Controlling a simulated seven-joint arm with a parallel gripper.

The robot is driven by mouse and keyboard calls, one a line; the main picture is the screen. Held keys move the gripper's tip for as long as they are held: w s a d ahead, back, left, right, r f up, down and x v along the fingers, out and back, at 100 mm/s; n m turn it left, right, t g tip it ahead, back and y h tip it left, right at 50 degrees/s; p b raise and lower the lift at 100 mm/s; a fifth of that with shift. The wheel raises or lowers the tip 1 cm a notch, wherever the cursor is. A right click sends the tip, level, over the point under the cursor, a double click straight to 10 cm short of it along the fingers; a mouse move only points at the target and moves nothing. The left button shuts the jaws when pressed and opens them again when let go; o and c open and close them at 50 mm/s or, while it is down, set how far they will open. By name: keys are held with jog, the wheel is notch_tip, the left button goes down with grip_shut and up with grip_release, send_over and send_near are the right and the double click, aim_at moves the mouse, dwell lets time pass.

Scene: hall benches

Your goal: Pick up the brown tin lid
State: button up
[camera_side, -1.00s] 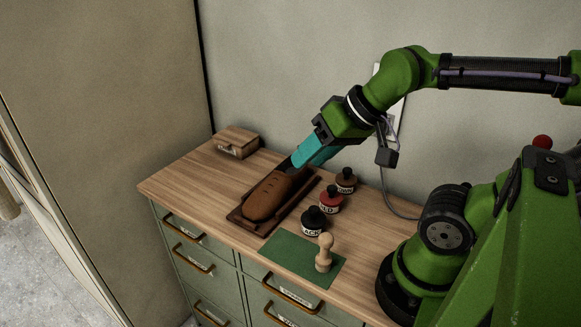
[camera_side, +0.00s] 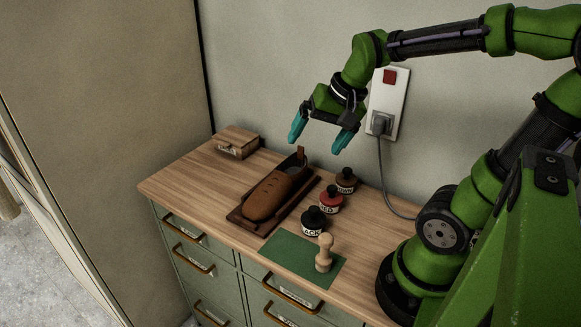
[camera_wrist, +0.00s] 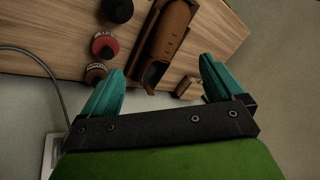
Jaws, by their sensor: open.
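The brown tin (camera_side: 346,184), with a dark brown lid (camera_side: 346,173) on top, stands upright at the back of the bench, the rearmost in a row of three tins. In the wrist view the brown tin (camera_wrist: 95,75) shows near the left fingertip. My gripper (camera_side: 320,132) is open and empty, with teal fingers spread wide. It hangs above the back of the bench, higher than the brown tin and to its left in the side view, apart from everything. In the wrist view my gripper (camera_wrist: 162,68) has the open end of a leather case between its fingertips.
A red tin (camera_side: 330,199) and a black tin (camera_side: 313,221) stand in front of the brown one. A brown leather shoe-like case (camera_side: 270,197) lies on a dark tray (camera_side: 238,218). A wooden box (camera_side: 236,141), green mat (camera_side: 285,258), wooden stamp (camera_side: 324,254) and wall socket (camera_side: 389,98) surround.

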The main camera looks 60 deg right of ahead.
jog(key=d+f+m+g, duration=0.2)
jog(key=d+m, duration=0.7)
jog(key=d, duration=0.1)
jog(key=m+g, duration=0.3)
jog(key=m, duration=0.6)
send_over(348, 169)
notch_tip(348, 169, down, 17)
jog(key=m, duration=0.3)
jog(key=shift+r+h, duration=0.1)
jog(key=shift+h, duration=0.3)
jog(key=c, duration=1.1)
